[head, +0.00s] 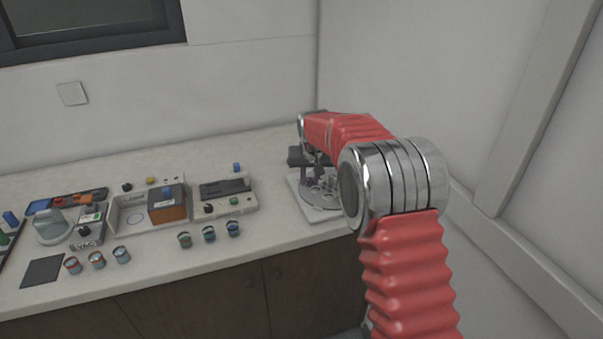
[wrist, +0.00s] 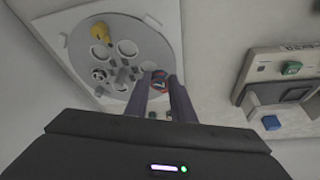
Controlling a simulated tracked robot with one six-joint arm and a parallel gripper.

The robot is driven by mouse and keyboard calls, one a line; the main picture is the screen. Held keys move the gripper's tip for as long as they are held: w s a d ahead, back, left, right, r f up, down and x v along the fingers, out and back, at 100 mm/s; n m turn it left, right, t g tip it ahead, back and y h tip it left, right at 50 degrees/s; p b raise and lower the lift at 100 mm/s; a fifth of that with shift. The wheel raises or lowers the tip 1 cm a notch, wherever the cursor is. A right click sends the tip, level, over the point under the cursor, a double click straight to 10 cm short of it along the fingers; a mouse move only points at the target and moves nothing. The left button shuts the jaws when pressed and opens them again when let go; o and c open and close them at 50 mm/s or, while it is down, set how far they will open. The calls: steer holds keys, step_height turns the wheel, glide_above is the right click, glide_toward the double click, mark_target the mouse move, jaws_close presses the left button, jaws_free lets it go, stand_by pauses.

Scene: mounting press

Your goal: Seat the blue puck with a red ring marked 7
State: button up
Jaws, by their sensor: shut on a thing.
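My gripper (wrist: 161,88) is shut on a small puck (wrist: 160,76) with red on it, seen between the fingertips in the wrist view. Its number and full colour are too small to read. The puck is over the right edge of a round grey plate (wrist: 125,87) with several round holes; I cannot tell whether it touches the plate. In the head view my dark gripper (head: 312,172) is above the same plate (head: 326,203), and the arm hides part of it. The held puck cannot be made out there.
A yellow part (wrist: 100,32) and a grey clamp-like part (wrist: 122,75) stand on the plate. Several small pucks (head: 209,233) stand along the counter's front. A control unit (head: 226,192) is left of the plate, an orange-and-black box (head: 167,206) farther left. The wall is close on the right.

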steer(key=s+d, duration=0.2)
steer(key=s, duration=0.1)
steer(key=s+d, duration=0.2)
steer(key=s, duration=0.1)
steer(key=s+d+f, duration=0.1)
steer(key=s+d, duration=0.1)
steer(key=s, duration=0.1)
steer(key=shift+f, duration=0.1)
steer(key=s+d+f, duration=0.1)
steer(key=s+d, duration=0.1)
steer(key=s, duration=0.3)
steer(key=s+d+f, duration=0.1)
steer(key=s+d, duration=0.1)
steer(key=s, duration=0.4)
steer(key=shift+s+d+f, duration=0.25)
steer(key=shift+d, duration=0.05)
steer(key=shift+s, duration=0.15)
